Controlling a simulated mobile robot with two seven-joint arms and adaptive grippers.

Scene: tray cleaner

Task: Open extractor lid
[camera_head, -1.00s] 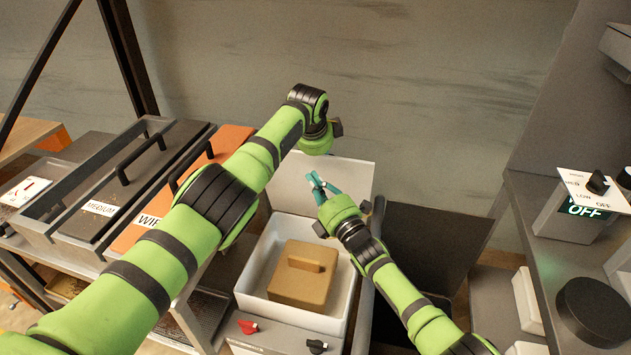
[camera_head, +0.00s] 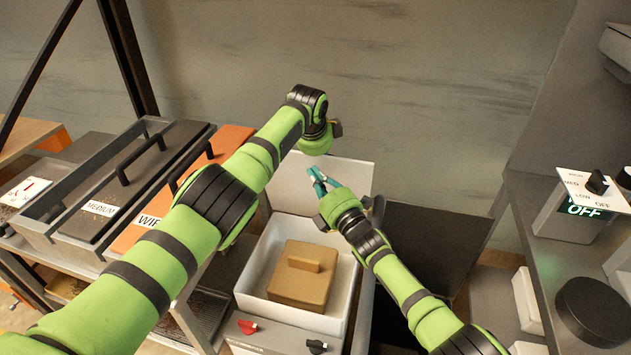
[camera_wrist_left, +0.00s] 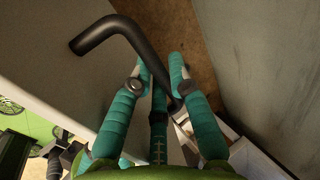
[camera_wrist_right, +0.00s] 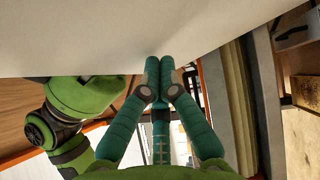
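A pale upright panel, which looks like the extractor lid (camera_head: 353,176), stands raised behind a white basin (camera_head: 244,282). My right gripper (camera_head: 322,174) is in front of this panel. In the right wrist view my right gripper (camera_wrist_right: 160,62) has its fingertips together with nothing between them, close to a pale surface (camera_wrist_right: 100,35); contact cannot be told. In the left wrist view my left gripper (camera_wrist_left: 160,62) has its fingers apart, around or just beside a black bent handle (camera_wrist_left: 110,30) on a grey panel (camera_wrist_left: 60,80). The head view hides the left fingers behind the wrist.
A tan block with a grip (camera_head: 300,283) sits in the basin. Red (camera_head: 247,327) and black (camera_head: 317,346) knobs are on its front. Lidded trays (camera_head: 100,209) stand at left.

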